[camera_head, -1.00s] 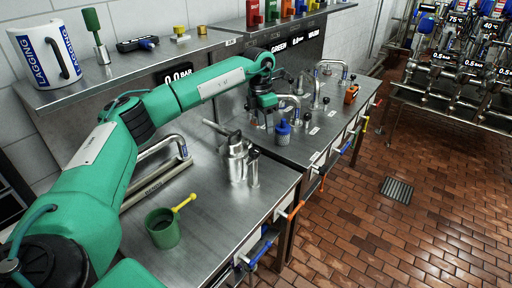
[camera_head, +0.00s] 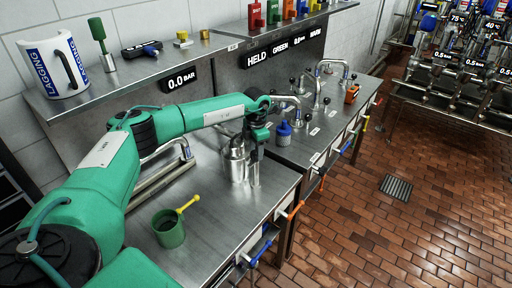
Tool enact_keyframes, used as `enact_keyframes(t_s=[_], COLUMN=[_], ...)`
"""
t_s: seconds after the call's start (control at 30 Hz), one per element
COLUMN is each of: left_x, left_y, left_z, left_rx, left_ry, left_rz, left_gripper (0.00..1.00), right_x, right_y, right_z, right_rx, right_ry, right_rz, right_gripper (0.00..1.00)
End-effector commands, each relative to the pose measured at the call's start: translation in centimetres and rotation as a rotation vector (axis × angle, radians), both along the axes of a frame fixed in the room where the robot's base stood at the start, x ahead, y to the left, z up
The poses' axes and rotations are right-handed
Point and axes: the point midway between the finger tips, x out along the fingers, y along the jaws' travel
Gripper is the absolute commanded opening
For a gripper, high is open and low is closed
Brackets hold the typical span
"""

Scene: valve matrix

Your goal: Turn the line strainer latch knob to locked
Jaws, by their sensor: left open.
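A steel vessel (camera_head: 235,165) with a narrower steel cylinder (camera_head: 254,175) beside it stands on the near bench; this looks like the line strainer. I cannot make out its latch knob, or whether it is locked. My left gripper (camera_head: 256,149) points down over the narrower cylinder, close to its top. Its jaws are open, and they hide part of the strainer's upper end. Whether they touch it is not clear. My right gripper is out of view.
A green mug (camera_head: 168,230) with a yellow-handled tool stands at the bench front. A shelf (camera_head: 135,79) runs above the bench. The floor at right is mostly clear.

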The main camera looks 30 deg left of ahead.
Motion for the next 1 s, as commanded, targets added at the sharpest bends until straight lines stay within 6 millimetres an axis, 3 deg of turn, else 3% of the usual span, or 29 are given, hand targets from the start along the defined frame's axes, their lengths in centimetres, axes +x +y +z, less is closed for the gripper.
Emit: enact_keyframes(t_s=[0.37,0.4,0.57,1.0], left_x=[0.0,0.0,0.0,0.0], left_y=[0.0,0.0,0.0,0.0], left_z=[-0.9,-0.9,-0.9,-1.1], left_rx=[0.0,0.0,0.0,0.0], left_ry=[0.0,0.0,0.0,-0.002], left_rz=[-0.001,-0.001,0.0,-0.087], left_gripper=[0.45,0.43,0.13,0.13], right_x=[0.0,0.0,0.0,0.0], right_y=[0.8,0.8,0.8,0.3], right_z=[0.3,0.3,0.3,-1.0], right_rx=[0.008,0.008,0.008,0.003], right_ry=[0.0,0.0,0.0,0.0], right_rz=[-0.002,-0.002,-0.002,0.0], right_gripper=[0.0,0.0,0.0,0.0])
